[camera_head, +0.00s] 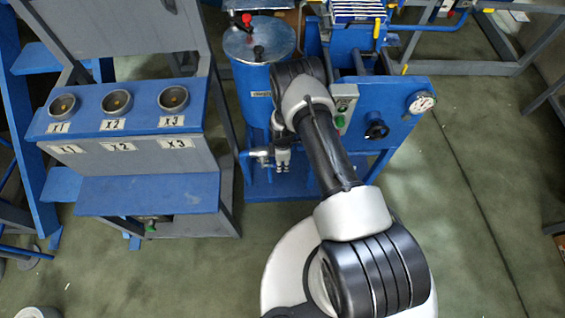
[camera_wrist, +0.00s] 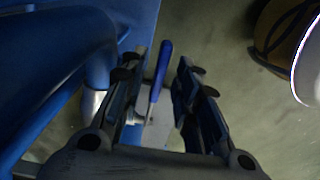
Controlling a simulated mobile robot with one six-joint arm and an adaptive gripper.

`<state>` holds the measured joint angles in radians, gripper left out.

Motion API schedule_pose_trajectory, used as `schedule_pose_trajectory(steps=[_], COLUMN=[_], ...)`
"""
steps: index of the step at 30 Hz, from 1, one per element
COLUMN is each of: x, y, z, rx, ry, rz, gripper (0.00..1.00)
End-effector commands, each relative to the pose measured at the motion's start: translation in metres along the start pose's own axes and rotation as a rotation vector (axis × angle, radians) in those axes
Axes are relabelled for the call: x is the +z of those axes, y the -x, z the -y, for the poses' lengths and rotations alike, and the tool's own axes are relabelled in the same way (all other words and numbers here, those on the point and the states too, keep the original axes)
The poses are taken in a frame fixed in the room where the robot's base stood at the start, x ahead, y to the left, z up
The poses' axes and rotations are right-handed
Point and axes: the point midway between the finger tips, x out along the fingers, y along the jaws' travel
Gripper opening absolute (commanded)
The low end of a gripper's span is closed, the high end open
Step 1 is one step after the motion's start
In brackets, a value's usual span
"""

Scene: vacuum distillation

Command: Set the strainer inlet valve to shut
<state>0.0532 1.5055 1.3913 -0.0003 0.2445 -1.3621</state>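The strainer inlet valve shows in the wrist view as a slim blue lever handle (camera_wrist: 160,72) on a metal fitting (camera_wrist: 136,117). The lever runs up and slightly right from the fitting. My gripper (camera_wrist: 163,66) is open, with one finger on each side of the lever. In the head view my gripper (camera_head: 282,166) is small, low beside the blue tank (camera_head: 262,75), and the lever cannot be made out there.
A blue pipe (camera_wrist: 60,60) fills the left of the wrist view, close to my left finger. In the head view a panel marked X1, X2, X3 (camera_head: 120,148) stands left. A blue cabinet with a gauge (camera_head: 421,102) and a black knob (camera_head: 377,130) stands right. Green floor (camera_head: 450,220) is clear at right.

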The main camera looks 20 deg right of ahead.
Motion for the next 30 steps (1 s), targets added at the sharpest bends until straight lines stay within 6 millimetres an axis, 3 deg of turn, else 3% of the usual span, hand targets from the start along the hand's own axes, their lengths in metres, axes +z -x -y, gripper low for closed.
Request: schedule_pose_trajectory(steps=[4, 17, 30], x=[0.0000, 0.0000, 0.0000], y=[0.0005, 0.0006, 0.0006], z=[-0.0001, 0.0000, 0.0000], rx=[0.000, 0.000, 0.000], ry=[0.000, 0.000, 0.000], rz=[0.000, 0.000, 0.000], gripper=[0.29, 0.01, 0.00])
